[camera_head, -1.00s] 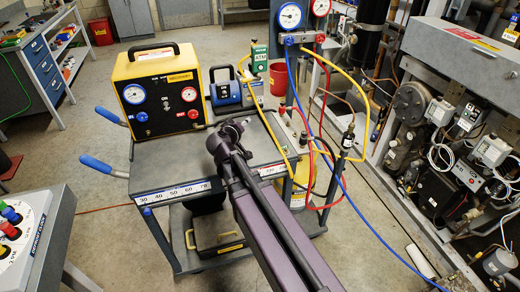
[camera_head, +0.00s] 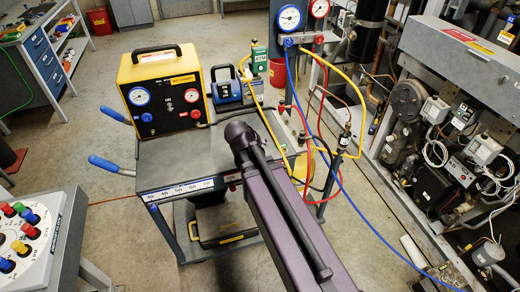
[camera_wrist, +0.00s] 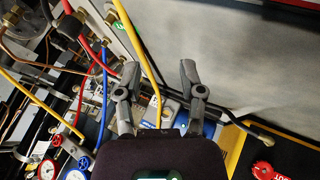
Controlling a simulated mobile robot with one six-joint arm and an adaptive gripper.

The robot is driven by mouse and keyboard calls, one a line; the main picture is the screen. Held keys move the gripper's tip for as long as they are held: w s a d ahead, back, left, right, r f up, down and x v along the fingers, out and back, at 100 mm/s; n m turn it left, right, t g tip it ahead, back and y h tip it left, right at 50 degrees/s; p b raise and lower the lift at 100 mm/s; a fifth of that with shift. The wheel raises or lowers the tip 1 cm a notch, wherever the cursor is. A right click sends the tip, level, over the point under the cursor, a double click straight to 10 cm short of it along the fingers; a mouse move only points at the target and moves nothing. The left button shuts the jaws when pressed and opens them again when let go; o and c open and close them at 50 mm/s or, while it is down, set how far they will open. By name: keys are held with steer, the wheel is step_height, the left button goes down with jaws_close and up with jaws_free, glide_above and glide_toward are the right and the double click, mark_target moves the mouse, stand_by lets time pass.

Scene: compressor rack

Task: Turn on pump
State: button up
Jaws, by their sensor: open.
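The blue and black pump (camera_head: 228,92) with a top handle stands at the back of the grey cart (camera_head: 185,163), right of the yellow gauge case (camera_head: 165,85). Its switch is too small to make out. In the wrist view, part of the blue pump (camera_wrist: 209,128) shows low, beside and behind the right finger. My gripper (camera_wrist: 160,72) is open and empty, its two fingers apart over the cart area. A yellow hose (camera_wrist: 141,62) passes behind the gap between them. In the head view my own arm hides the gripper.
The gauge manifold (camera_head: 304,40) stands behind the cart, with red, blue and yellow hoses hanging around its right side. The compressor rack (camera_head: 455,75) fills the right. A panel with coloured knobs (camera_head: 38,240) is at the lower left. Open floor lies left of the cart.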

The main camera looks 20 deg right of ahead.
steer(key=shift+s+a+g+y+p, duration=0.25)
steer(key=shift+s+g+y+p, duration=0.2)
steer(key=shift+s, duration=0.4)
steer(key=shift+s+a+g+y+p, duration=0.25)
steer(key=shift+s+g+y, duration=0.2)
steer(key=shift+s, duration=0.35)
steer(key=s+a+r+g+y+p, duration=0.2)
steer(key=s+a+g+y+p, duration=0.1)
steer(key=s, duration=0.4)
steer(key=shift+s+a+r+n+y+p, duration=0.15)
steer(key=shift+a+n+y+p, duration=0.25)
steer(key=shift+y+p, duration=0.25)
